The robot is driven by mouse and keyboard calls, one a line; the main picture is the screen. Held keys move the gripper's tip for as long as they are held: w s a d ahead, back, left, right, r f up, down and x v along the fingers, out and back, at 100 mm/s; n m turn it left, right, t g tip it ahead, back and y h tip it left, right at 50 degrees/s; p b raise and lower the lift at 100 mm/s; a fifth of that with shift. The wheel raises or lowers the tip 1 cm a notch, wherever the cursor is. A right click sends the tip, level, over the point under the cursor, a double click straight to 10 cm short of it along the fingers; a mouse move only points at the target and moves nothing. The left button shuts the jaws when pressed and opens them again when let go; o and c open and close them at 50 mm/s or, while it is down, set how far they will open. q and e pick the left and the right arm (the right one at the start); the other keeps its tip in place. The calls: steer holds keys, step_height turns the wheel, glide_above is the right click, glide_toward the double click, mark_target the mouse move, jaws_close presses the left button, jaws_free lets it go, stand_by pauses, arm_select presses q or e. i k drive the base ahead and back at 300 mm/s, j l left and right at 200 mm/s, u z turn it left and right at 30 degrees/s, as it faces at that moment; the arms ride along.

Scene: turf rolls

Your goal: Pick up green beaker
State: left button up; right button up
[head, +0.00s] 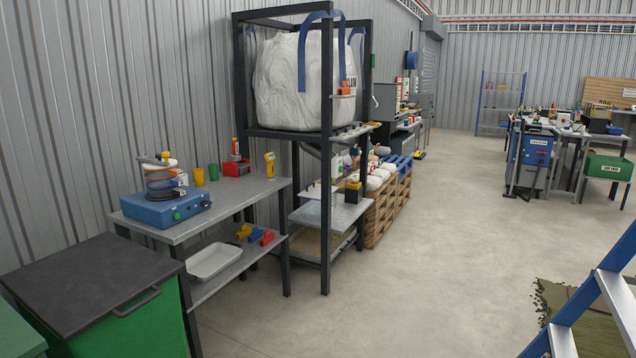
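Neither of my grippers shows in the head view.
A blue hot-plate unit (167,208) with coiled tubing fills the bench's left end. A yellow handheld meter (270,164) stands right. A dark-lidded green bin (90,285) stands before the bench. Open floor (400,270) lies right, with a blue ladder (590,300) beyond.

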mark_target(213, 168)
steer(key=i+z, duration=0.15)
steer(key=i, duration=2.5)
steer(key=i+l+u, duration=0.1)
steer(key=i, duration=0.65)
steer(key=i+l+u, duration=0.15)
steer(key=i+u, duration=0.2)
steer(key=i, duration=0.15)
steer(key=i+l+u, duration=0.75)
steer(key=i, duration=0.15)
